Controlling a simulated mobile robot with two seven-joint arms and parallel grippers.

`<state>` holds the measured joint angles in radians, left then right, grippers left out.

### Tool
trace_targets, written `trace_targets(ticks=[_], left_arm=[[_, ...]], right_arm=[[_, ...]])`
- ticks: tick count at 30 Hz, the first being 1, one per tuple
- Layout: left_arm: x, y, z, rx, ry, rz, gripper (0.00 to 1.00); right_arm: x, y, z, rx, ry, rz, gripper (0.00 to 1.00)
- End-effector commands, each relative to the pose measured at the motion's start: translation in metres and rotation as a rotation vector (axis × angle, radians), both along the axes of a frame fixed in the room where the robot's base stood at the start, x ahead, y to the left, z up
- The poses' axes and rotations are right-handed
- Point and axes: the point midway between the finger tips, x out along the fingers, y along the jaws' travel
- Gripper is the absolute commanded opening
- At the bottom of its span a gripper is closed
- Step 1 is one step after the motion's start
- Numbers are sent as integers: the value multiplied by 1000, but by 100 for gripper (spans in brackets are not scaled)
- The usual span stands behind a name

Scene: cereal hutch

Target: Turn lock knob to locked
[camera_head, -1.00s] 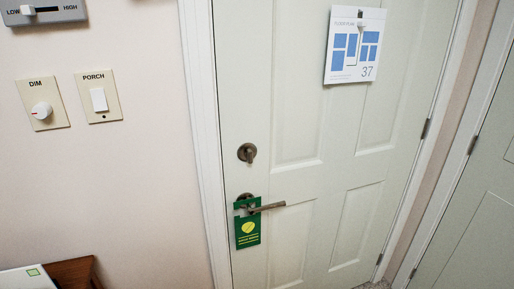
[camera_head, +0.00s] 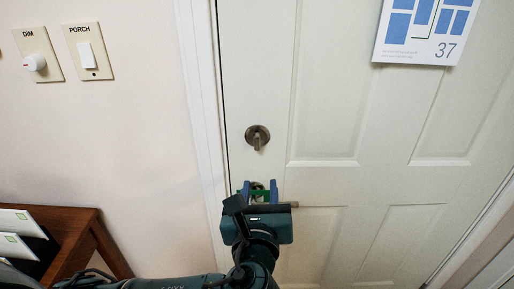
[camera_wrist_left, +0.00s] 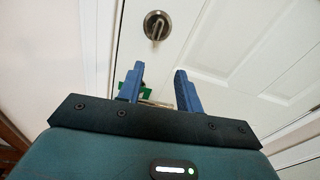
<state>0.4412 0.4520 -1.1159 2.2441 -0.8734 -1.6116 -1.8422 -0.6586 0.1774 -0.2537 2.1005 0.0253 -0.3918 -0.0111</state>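The lock knob (camera_head: 257,137) is a round bronze plate with a small thumb-turn on the white door, above the lever handle. Its thumb-turn points roughly downward. It also shows in the left wrist view (camera_wrist_left: 157,26), ahead of the fingers. My left gripper (camera_head: 258,186) is below the knob, in front of the lever handle (camera_head: 294,204), and apart from the knob. In the left wrist view its two blue fingers (camera_wrist_left: 160,80) are spread with a gap between them and hold nothing. Most of the lever and its green hanger is hidden behind the gripper. My right gripper is not in view.
A floor-plan sheet marked 37 (camera_head: 421,30) hangs on the door. A dim dial (camera_head: 36,62) and a porch switch (camera_head: 88,52) are on the left wall. A wooden table (camera_head: 78,238) with white boxes stands at lower left. The door face around the knob is clear.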

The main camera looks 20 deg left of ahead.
Motion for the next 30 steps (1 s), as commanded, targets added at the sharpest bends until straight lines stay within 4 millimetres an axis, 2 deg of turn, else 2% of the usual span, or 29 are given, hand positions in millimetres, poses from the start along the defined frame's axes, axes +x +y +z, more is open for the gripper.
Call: trace_targets(ticks=[3, 8, 21, 25, 30], left_arm=[[-1, 6, 14, 107, -33, 31, 35], [13, 12, 17, 135, -36, 42, 35], [97, 36, 17, 130, -34, 42, 35], [113, 40, 17, 128, -34, 40, 35], [123, 43, 16, 127, -32, 38, 35]], right_arm=[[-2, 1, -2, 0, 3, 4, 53], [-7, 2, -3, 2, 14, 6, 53], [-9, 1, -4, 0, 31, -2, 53], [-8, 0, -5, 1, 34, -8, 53], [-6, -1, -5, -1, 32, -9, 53]])
